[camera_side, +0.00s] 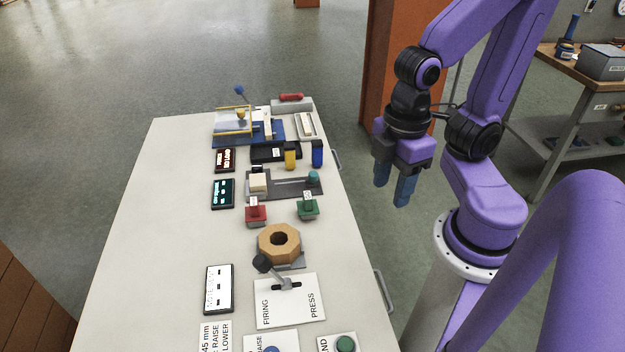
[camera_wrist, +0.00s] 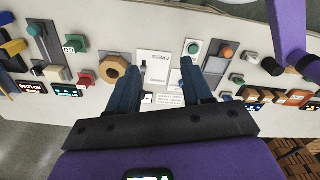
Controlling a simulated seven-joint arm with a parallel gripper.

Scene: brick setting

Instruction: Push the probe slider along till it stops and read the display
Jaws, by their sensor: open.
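A dark grey slotted plate (camera_side: 288,187) lies on the bench, with a teal knob (camera_side: 313,177) at the right end of its slot and a cream block (camera_side: 259,182) at its left end. It looks like the probe slider, but no readable label confirms this. In the wrist view the teal knob (camera_wrist: 34,30) is at the upper left. A black display (camera_side: 223,193) with cyan characters, too small to read, lies left of the plate; it also shows in the wrist view (camera_wrist: 67,90). My gripper (camera_side: 393,183) is open and empty, raised and apart from the slider.
Red (camera_side: 256,213) and green (camera_side: 307,207) blocks and a wooden ring (camera_side: 279,243) stand nearer the camera. A lever (camera_side: 277,273) rises from a white panel. Yellow (camera_side: 290,157) and blue (camera_side: 317,153) blocks stand behind the plate. The bench's left side (camera_side: 150,240) is clear.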

